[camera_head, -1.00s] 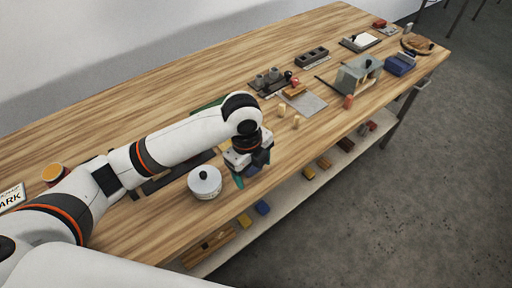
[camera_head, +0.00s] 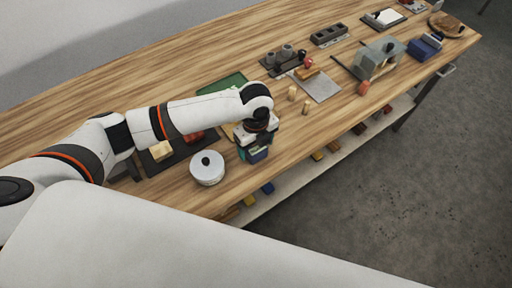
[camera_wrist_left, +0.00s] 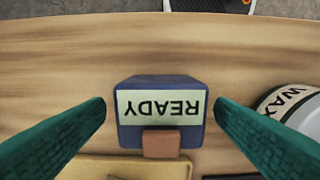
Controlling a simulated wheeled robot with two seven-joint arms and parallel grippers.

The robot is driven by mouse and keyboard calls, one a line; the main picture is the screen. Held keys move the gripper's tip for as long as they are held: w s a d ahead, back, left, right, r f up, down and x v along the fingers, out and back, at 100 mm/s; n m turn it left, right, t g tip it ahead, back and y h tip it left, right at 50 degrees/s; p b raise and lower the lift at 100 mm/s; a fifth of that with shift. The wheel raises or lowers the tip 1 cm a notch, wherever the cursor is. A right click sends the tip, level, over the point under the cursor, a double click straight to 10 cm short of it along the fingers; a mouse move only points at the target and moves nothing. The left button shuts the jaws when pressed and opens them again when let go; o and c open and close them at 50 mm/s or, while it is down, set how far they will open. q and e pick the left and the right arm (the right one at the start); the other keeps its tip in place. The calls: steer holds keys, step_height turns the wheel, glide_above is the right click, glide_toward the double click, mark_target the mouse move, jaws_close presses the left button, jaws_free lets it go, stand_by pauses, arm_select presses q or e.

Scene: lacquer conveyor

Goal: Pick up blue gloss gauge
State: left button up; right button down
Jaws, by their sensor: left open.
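A blue block (camera_wrist_left: 128,137) with a pale plate reading READY, upside down in the left wrist view, and a brown tab at its lower side stands on the wooden table. It may be the blue gloss gauge. It shows in the head view (camera_head: 259,157) just below my left gripper (camera_head: 256,148). In the left wrist view my left gripper (camera_wrist_left: 160,104) is open, its two teal fingers on either side of the block with a gap at each side. Another blue item (camera_head: 424,48) stands at the table's far right. My right gripper is not in view.
A white lidded pot (camera_head: 207,172) stands close beside my left gripper; a WAX-labelled jar (camera_wrist_left: 292,104) shows in the wrist view. A dark tray, green mat (camera_head: 222,88) and two small wooden pegs (camera_head: 292,93) are near. The table's front edge is close.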

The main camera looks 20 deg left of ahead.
arm_select(q)
steer(key=shift+s+f, duration=0.1)
steer(key=shift+f, duration=1.05)
steer(key=c, duration=1.1)
steer(key=shift+r, duration=0.1)
steer(key=shift+c, duration=0.8)
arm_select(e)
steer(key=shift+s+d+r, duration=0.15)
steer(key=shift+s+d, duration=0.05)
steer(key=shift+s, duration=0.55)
